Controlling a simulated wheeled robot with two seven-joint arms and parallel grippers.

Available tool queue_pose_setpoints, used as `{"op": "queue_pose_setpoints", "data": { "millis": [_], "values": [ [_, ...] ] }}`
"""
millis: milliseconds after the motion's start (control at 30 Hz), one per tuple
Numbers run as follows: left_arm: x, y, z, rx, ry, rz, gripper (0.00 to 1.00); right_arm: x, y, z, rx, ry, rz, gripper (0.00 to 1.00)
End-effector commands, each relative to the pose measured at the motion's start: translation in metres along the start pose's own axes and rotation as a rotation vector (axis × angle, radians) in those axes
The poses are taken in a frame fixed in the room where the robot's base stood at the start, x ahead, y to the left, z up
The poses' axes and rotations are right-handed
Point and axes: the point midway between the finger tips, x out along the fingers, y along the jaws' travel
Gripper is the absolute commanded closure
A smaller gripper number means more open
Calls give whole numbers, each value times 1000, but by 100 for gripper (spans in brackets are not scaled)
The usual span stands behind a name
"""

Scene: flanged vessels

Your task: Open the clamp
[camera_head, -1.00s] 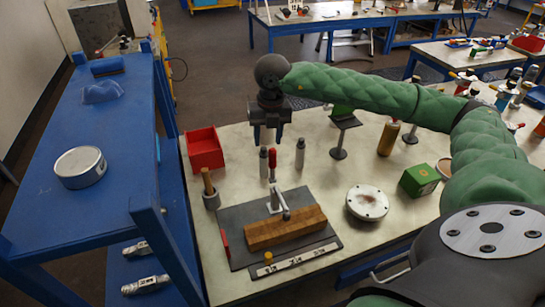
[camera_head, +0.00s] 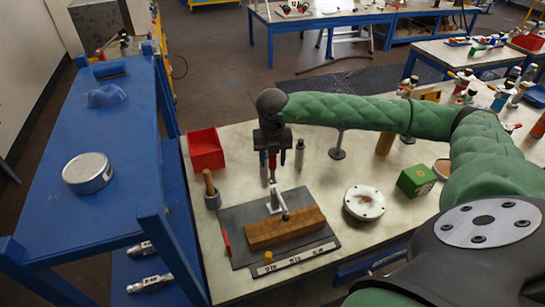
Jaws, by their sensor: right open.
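The clamp (camera_head: 277,203) stands on a dark grey base plate (camera_head: 237,218) at the front of the table, its metal arm reaching over a wooden block (camera_head: 286,229). Its red handle (camera_head: 272,164) points upright. My right gripper (camera_head: 273,157) is open and points down at the handle. The handle's top shows between the two fingers; I cannot tell whether they touch it. The gripper hides part of the handle's upper end. My left gripper is out of view.
A red bin (camera_head: 205,150) and a wooden-handled tool in a cup (camera_head: 211,190) stand left of the plate. A round white flange (camera_head: 364,202) and a green box (camera_head: 416,181) lie to the right. A grey cylinder (camera_head: 299,155) stands just right of the gripper.

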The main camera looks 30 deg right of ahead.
Motion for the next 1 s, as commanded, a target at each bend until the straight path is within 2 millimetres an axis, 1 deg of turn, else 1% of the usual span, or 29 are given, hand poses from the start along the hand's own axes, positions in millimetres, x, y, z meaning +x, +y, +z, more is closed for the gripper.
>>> {"op": "queue_pose_setpoints", "data": {
  "millis": [333,367,500,567,600,833,1000],
  "values": [
    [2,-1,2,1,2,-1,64,3,0,0,-1,0,1,55],
    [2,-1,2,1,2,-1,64,3,0,0,-1,0,1,59],
    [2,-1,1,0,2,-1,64,3,0,0,-1,0,1,87],
    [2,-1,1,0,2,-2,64,3,0,0,-1,0,1,98],
    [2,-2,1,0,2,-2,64,3,0,0,-1,0,1,100],
    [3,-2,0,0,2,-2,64,3,0,0,-1,6,-1,100],
    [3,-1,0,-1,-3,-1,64,4,1,3,0,48,-11,100]
  ]
}}
